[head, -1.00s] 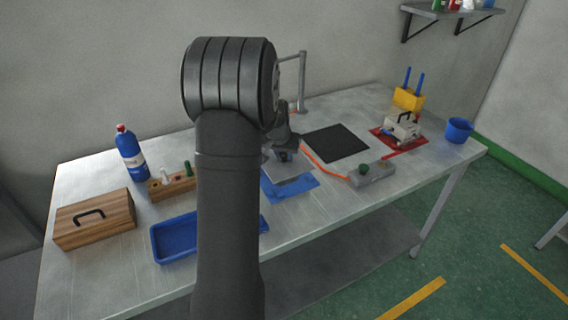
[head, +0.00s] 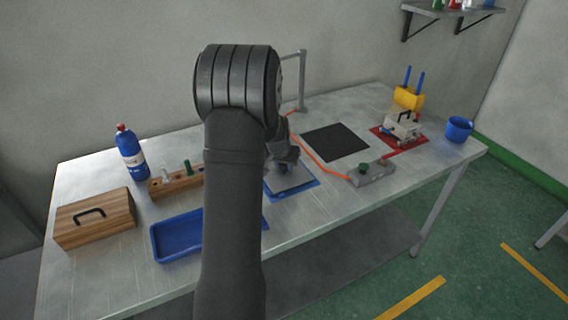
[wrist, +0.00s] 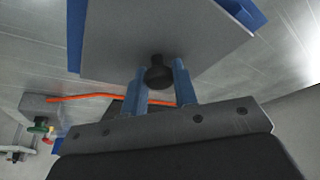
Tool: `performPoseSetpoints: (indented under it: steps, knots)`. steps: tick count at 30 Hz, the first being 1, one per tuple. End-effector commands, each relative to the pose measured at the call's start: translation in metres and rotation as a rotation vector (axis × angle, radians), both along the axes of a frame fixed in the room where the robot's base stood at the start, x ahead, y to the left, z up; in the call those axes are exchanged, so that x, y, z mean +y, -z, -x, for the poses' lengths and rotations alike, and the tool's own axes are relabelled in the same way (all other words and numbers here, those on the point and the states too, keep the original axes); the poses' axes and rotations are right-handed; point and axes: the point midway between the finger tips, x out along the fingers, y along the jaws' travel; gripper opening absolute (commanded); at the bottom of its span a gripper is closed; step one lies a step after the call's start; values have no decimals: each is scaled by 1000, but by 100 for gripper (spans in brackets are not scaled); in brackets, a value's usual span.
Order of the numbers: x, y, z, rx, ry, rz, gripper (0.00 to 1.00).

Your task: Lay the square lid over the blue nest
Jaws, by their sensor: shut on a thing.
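The square lid is a grey plate (wrist: 120,38) with a dark round knob (wrist: 160,74). In the wrist view my gripper (wrist: 158,85) has its two blue fingers shut on the knob. In the head view the grey lid (head: 290,181) lies over the blue nest (head: 308,186), whose blue edges show around it. Blue also shows past the lid's sides in the wrist view (wrist: 75,35). I cannot tell whether the lid touches the nest or hovers just above it. My arm partly hides the gripper in the head view (head: 284,168).
A blue tray (head: 178,238) stands front left, near a wooden box (head: 95,219) and a wooden block with pegs (head: 176,184). A black mat (head: 335,142) and a grey box with a green knob (head: 372,174) lie to the right. An orange cord (head: 318,161) runs between them.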

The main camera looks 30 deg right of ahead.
Motion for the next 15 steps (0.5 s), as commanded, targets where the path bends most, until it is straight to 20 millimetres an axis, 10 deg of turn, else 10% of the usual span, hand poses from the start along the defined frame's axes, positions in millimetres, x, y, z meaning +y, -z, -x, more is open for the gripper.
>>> performPoseSetpoints:
  steps: [5,15]
  knots:
    - [0,0,0,-1,0,1,48]
    - [0,-4,0,-2,0,1,48]
